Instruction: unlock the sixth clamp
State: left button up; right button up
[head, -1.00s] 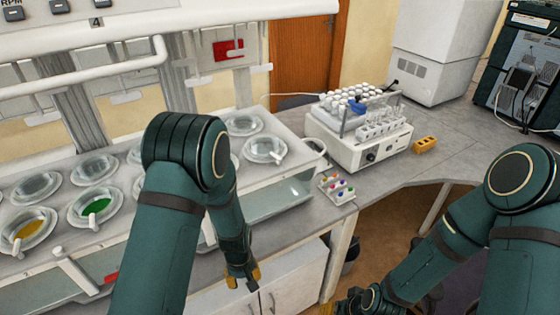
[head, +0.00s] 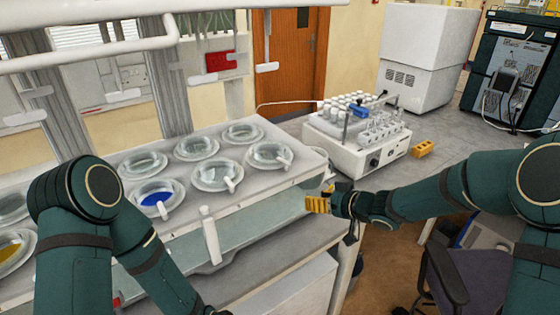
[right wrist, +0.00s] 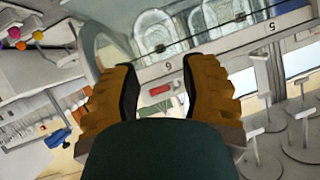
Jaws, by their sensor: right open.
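My right gripper (head: 316,204) is at the right end of the bath's front edge, with its yellow fingers pointing left. In the right wrist view its two fingers (right wrist: 158,75) are apart, with nothing held between them. A label 6 (right wrist: 168,65) on a white rail and a small red piece (right wrist: 160,89) below it show between the fingertips. I cannot tell whether the red piece is the sixth clamp; in the head view my gripper hides that spot. A white upright handle (head: 210,235) stands farther left on the bath front. My left arm runs out at the bottom; its gripper is out of frame.
Several covered vessels (head: 218,174) sit in the white bath top (head: 290,150). A shaker with tubes (head: 345,155) and a yellow block (head: 424,148) stand on the right counter. A chair (head: 455,275) stands at lower right. Open floor lies right of the bath.

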aim_at(285, 160)
notch_tip(285, 160, up, 11)
jog(key=w+d+n+y, duration=0.1)
jog(key=w+n, duration=0.1)
jog(key=n, duration=0.2)
jog(key=x, duration=0.7)
jog(key=b+x, duration=0.1)
jog(key=x, duration=0.5)
jog(key=shift+a+f+b, duration=0.3)
jog(key=shift+a+f, duration=0.05)
grip_shut()
